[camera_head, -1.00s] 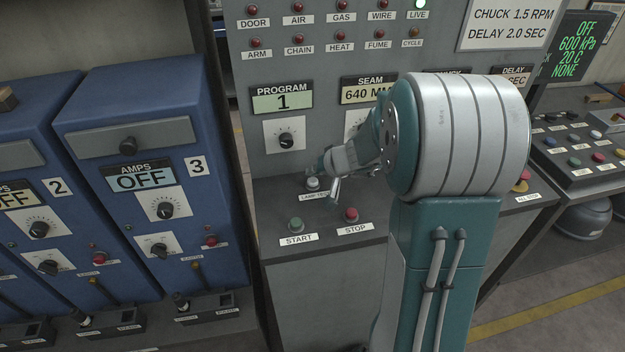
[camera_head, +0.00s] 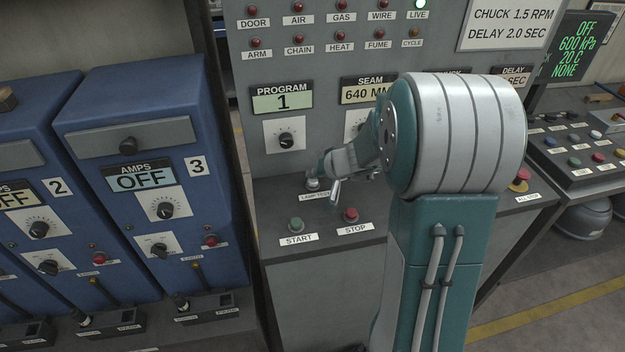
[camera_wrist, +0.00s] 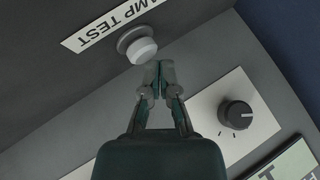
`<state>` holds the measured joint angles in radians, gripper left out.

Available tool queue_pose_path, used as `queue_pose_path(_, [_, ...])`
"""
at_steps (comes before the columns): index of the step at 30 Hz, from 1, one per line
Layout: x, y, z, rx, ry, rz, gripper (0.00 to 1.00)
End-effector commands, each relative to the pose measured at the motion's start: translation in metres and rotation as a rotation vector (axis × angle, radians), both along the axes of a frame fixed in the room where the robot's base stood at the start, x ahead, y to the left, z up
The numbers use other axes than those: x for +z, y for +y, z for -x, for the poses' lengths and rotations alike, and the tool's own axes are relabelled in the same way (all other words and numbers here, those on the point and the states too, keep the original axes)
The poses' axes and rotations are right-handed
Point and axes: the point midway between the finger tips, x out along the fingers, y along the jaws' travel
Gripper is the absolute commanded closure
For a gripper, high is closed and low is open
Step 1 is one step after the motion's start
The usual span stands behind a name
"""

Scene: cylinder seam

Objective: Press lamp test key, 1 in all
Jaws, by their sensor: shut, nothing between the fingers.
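The lamp test key is a white round push button (camera_wrist: 141,49) with a grey collar, beside a label reading LAMP TEST (camera_wrist: 103,27) in the wrist view. In the head view the key (camera_head: 312,184) sits on the sloped desk, left of my gripper (camera_head: 335,190). In the wrist view my gripper (camera_wrist: 159,68) is shut and empty. Its fingertips are right at the edge of the button; I cannot tell whether they touch it. My arm hides part of the panel behind it.
A green START button (camera_head: 296,224) and a red STOP button (camera_head: 351,214) sit in front of the key. The program knob (camera_head: 286,140) is on the upright panel above.

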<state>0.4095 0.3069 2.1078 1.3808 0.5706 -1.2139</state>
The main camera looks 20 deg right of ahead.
Motion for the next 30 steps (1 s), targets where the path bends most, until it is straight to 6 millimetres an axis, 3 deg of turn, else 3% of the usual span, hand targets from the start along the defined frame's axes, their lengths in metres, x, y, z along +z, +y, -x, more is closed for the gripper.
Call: queue_pose_path(30, [-0.011, 0.0, 0.0, 0.001, 0.001, 0.0, 1.0])
